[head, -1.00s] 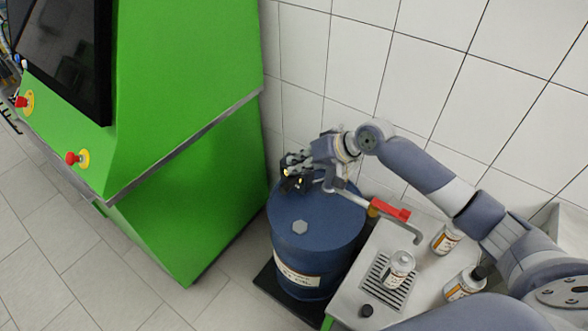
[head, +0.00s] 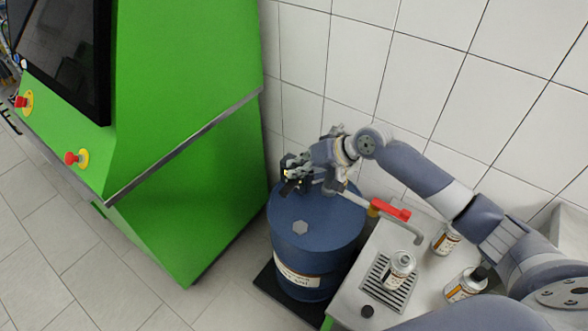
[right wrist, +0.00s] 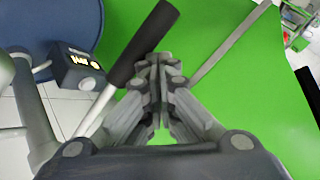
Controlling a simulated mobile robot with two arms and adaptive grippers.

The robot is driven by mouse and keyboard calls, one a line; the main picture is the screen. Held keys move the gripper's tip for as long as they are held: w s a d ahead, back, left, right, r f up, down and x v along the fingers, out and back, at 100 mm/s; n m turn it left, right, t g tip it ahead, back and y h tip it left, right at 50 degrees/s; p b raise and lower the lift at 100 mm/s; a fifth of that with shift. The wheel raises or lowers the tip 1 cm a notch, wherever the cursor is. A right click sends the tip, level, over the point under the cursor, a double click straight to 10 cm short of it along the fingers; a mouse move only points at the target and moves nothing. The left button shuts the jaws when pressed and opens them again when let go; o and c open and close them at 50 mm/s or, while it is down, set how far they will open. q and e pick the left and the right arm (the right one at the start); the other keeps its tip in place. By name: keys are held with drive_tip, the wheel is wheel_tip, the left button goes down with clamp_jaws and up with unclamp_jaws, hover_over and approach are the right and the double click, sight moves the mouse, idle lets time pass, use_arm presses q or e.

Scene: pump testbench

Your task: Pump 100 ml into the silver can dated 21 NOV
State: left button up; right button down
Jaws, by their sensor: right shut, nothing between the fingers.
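My right gripper (head: 292,164) is shut and empty above the blue drum (head: 315,235). In the right wrist view its closed fingers (right wrist: 160,68) are right beside the black grip of the pump lever (right wrist: 143,45); nothing is between them. A small dark counter box with a lit display (right wrist: 80,68) is left of the lever. A silver can (head: 398,270) stands upright on the drip grate (head: 378,297), near the spout (head: 417,236). Two more cans, a rear one (head: 446,239) and a right one (head: 463,286), stand nearby. The label dates are too small to read. My left gripper is out of view.
A green cabinet (head: 190,190) with a screen and red buttons stands left of the drum. A tiled wall is behind.

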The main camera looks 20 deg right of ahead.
drive_tip(key=shift+s+a+f+b, duration=0.15)
drive_tip(key=shift+f+b, duration=0.45)
drive_tip(key=shift+f, duration=0.85)
drive_tip(key=shift+s+a+f+b, duration=0.15)
drive_tip(key=shift+f+b, duration=0.45)
drive_tip(key=shift+f, duration=0.8)
idle(1.9)
drive_tip(key=shift+r, duration=0.15)
idle(0.3)
drive_tip(key=shift+w+d+r+p, duration=0.15)
drive_tip(key=shift+r+p, duration=1.4)
drive_tip(key=shift+r, duration=0.1)
drive_tip(key=shift+w+d+r+p, duration=0.15)
drive_tip(key=shift+r+p, duration=1.4)
drive_tip(key=shift+r, duration=0.1)
drive_tip(key=shift+w+d+r+p, duration=0.15)
drive_tip(key=shift+r+p, duration=1.4)
drive_tip(key=shift+r, duration=0.1)
drive_tip(key=shift+r, duration=0.1)
wheel_tip(320, 180, up, 5)
drive_tip(key=p, duration=0.4)
hover_over(299, 181)
drive_tip(key=w, duration=0.2)
drive_tip(key=shift+s+d, duration=0.1)
drive_tip(key=shift+d, duration=0.15)
